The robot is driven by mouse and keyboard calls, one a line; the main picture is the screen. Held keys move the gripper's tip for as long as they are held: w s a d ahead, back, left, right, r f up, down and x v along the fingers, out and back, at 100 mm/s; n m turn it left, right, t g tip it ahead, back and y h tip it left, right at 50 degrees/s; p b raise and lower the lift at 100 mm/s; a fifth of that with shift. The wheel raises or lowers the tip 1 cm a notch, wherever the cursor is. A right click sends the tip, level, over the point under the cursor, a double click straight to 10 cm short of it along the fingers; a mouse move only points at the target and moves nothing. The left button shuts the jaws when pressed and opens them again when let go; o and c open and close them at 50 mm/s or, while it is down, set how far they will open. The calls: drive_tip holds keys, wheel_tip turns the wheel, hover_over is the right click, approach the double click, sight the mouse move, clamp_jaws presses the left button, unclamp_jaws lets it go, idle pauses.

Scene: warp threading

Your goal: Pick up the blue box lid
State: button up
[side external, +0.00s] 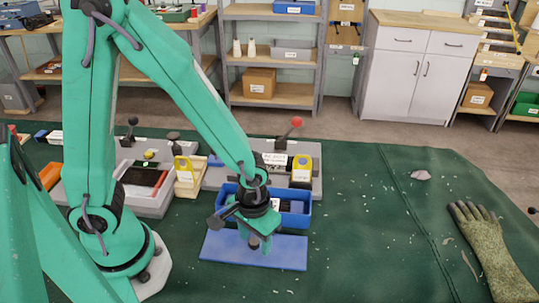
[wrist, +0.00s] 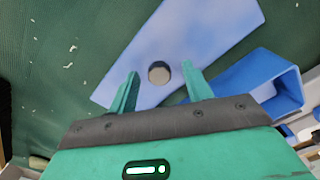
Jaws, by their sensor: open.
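The blue box lid (side external: 288,255) is a flat blue panel lying on the green mat in front of the blue box (side external: 295,219). In the wrist view the lid (wrist: 208,35) runs diagonally, with a round grey knob (wrist: 159,72) standing on it. My gripper (side external: 257,244) is over the lid, pointing down. In the wrist view my gripper (wrist: 160,72) is open, one finger on each side of the knob. Whether the fingers touch the knob or lid cannot be told. The box also shows at the right of the wrist view (wrist: 260,75).
Grey fixtures with a red-knobbed lever (side external: 296,123) and a yellow item (side external: 302,168) stand behind the box. A glove (side external: 490,245) and a stone (side external: 420,175) lie right. The mat between is mostly clear, with small scraps.

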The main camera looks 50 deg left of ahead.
sight(256, 240)
idle(0.3)
clamp_jaws()
drive_tip(key=shift+r, duration=0.15)
drive_tip(key=shift+r, duration=1.95)
drive_tip(key=s+d+r, duration=0.6)
drive_tip(key=s, duration=0.3)
drive_tip(key=shift+s+d+r, duration=0.3)
drive_tip(key=shift+s+r, duration=0.05)
drive_tip(key=shift+r, duration=0.05)
drive_tip(key=shift+w, duration=0.1)
